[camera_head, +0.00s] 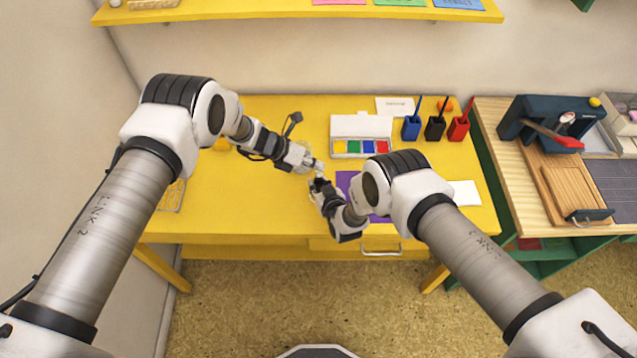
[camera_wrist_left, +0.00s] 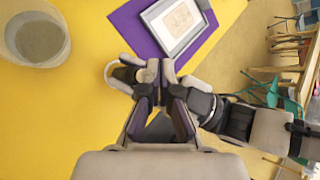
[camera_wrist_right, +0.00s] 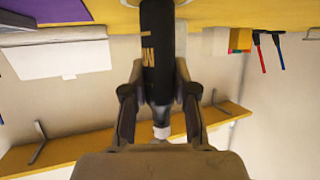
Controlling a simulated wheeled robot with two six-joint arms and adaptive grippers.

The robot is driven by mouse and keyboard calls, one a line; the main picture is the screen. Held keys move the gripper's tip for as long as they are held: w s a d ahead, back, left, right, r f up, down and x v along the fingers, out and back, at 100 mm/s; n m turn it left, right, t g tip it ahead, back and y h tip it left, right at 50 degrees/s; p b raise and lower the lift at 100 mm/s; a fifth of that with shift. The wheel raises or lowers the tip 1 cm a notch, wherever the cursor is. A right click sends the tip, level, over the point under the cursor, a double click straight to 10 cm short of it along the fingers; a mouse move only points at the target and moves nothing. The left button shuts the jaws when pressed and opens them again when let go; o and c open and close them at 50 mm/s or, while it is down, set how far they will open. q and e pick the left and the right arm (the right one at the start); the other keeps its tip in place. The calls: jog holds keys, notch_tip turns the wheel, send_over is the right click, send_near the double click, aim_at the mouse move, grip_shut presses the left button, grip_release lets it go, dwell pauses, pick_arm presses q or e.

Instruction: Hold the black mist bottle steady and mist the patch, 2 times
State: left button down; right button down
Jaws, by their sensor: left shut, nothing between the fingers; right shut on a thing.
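The black mist bottle (camera_wrist_right: 161,50) has gold lettering and is upright between the fingers of my right gripper (camera_wrist_right: 160,100), which is shut on it. In the head view my right gripper (camera_head: 318,184) is over the middle of the yellow table. My left gripper (camera_head: 319,166) is shut and empty, with its fingertips close to the bottle's top; the left wrist view shows its fingers (camera_wrist_left: 157,78) beside a pale round top (camera_wrist_left: 146,76). I cannot tell whether they touch. A beige patch (camera_wrist_left: 178,20) lies in a grey frame on a purple mat (camera_wrist_left: 139,34); my right arm hides most of it in the head view.
A paint box (camera_head: 361,124) with coloured pads stands open at the back. Blue, black and red holders (camera_head: 411,128) stand right of it. A clear bowl (camera_wrist_left: 62,50) is on the table in the left wrist view.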

pick_arm(q)
jog(key=shift+r, duration=0.1)
jog(key=shift+r, duration=2.95)
notch_tip(320, 180, down, 6)
jog(key=shift+f, duration=0.1)
dwell(0.3)
jog(key=shift+f, duration=0.1)
dwell(1.2)
